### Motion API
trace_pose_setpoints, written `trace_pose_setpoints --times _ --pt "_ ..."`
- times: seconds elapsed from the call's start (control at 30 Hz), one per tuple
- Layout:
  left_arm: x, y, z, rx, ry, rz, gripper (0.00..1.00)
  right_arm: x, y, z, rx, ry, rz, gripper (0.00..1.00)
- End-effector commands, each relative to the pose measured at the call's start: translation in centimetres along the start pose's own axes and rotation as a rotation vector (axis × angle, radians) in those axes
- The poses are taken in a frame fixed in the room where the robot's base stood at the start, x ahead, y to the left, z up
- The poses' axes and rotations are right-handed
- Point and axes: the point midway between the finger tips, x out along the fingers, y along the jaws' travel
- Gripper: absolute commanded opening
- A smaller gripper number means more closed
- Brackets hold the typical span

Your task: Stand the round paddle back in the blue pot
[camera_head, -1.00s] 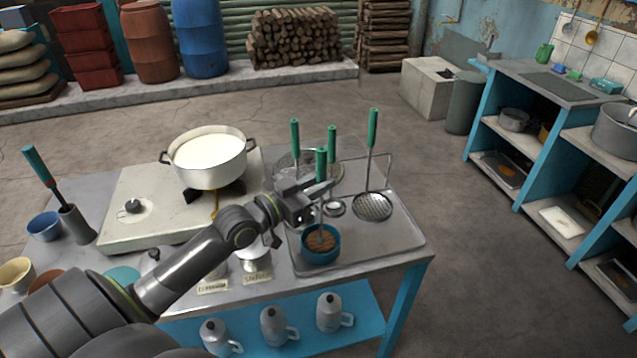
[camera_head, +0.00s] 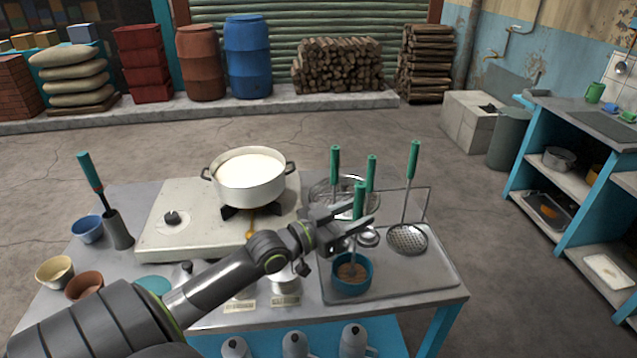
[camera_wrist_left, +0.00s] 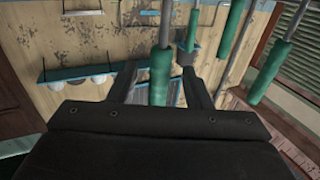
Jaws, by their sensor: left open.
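The blue pot (camera_head: 351,285) stands on the metal tray at the right of the table. A tool with a green handle (camera_head: 360,198), which looks like the round paddle, stands upright in it; a round brown shape shows inside the pot. I cannot tell whether that shape is the paddle's disc or the pot's contents. My left gripper (camera_head: 358,217) is open above the pot, its fingers on either side of the handle. In the left wrist view the green handle (camera_wrist_left: 160,76) shows between the spread fingers. My right gripper is not in view.
Several other green-handled tools, including a skimmer (camera_head: 408,239), stand close behind and to the right on the tray (camera_head: 425,275). A white pot of milk (camera_head: 249,188) sits on the stove at left. A tool stands in a grey holder (camera_head: 118,230) at far left.

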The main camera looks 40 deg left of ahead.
Motion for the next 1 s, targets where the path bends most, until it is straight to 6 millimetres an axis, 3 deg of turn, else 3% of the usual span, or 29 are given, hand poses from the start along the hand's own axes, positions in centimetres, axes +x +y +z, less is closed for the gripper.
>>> trace_pose_setpoints --times 0.8,1.0 --pt "-13.2 0.0 -0.2 0.0 -0.004 0.002 0.45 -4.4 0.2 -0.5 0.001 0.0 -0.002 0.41" --pt "-15.6 0.0 -0.1 0.001 -0.002 0.002 0.45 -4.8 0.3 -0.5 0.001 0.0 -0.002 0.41"
